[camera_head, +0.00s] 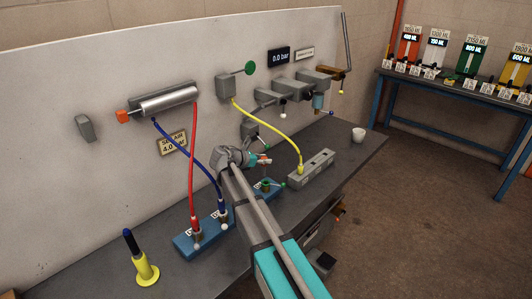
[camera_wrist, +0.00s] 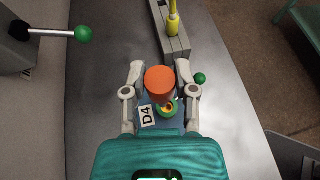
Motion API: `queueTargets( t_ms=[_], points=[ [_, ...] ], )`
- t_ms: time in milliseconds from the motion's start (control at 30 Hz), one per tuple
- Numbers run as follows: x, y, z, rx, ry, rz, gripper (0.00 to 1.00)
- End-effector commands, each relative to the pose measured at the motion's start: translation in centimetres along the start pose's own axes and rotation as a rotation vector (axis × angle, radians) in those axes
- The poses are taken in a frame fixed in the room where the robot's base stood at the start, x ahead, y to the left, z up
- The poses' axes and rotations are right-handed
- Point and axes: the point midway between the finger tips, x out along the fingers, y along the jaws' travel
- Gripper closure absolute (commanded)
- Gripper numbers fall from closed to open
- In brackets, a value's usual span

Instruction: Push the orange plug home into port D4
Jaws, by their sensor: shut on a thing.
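The orange plug (camera_wrist: 160,80) is between the two fingertips of my gripper (camera_wrist: 160,72), which is shut on it. In the head view my gripper (camera_head: 257,159) holds the plug above the bench. Port D4 (camera_wrist: 169,107) is a green ring with a yellowish inside, on a blue block (camera_head: 269,191) beside a white D4 label (camera_wrist: 147,116). The plug appears above the block and partly overlaps the port in the wrist view. Its lower end is hidden, and I cannot tell whether it touches the port. A green ball handle (camera_wrist: 200,78) sits at the block's right.
A grey block (camera_head: 312,169) with a yellow hose (camera_head: 272,122) stands beyond the port. Another blue block (camera_head: 203,236) takes red and blue hoses at the left. A green-ball lever (camera_wrist: 82,34) juts from the wall panel.

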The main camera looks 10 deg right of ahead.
Motion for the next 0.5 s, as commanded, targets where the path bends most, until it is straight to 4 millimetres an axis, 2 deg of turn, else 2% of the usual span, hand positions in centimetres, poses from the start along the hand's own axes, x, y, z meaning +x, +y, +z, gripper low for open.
queueTargets(
  t_ms=[300,500],
  points=[
    [-0.9,-0.3,2.6,0.006,-0.003,0.004,0.96],
    [-0.9,-0.3,2.8,0.007,-0.004,0.005,0.96]
  ],
)
